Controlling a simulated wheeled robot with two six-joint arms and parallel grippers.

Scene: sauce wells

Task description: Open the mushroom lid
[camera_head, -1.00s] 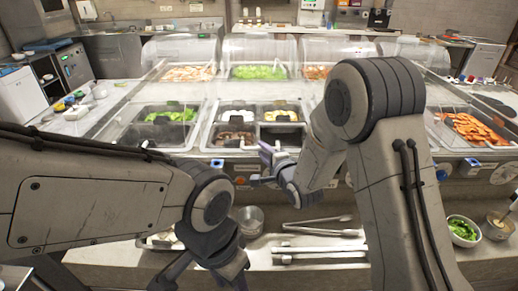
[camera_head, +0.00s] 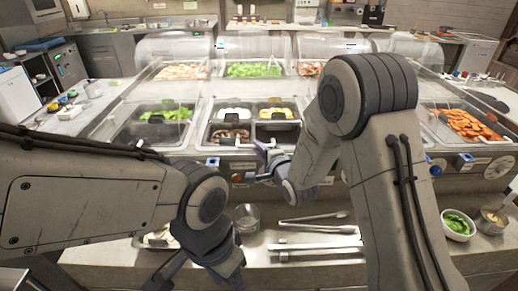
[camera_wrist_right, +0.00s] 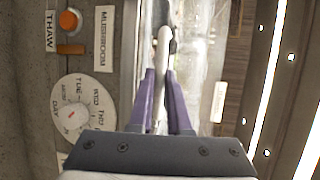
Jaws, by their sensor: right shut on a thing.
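My right gripper (camera_head: 262,162) is at the front edge of the sauce counter, below the middle wells. In the right wrist view its two purple fingers (camera_wrist_right: 165,105) are closed around a pale bar-shaped handle (camera_wrist_right: 162,55), next to the label reading MUSHROOM (camera_wrist_right: 104,38). The clear lid itself is hard to make out. A well of brown pieces (camera_head: 230,134) lies just behind the gripper; the arm and gripper hide part of the counter front. My left gripper (camera_head: 197,275) is open and empty, low at the front, with its fingers apart.
Tongs (camera_head: 315,244) and a metal cup (camera_head: 246,218) lie on the front ledge between my arms. A bowl of greens (camera_head: 458,225) stands at the right. A dial (camera_wrist_right: 80,115) and an orange knob (camera_wrist_right: 68,20) sit beside the label. Clear domed covers (camera_head: 255,45) stand at the back.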

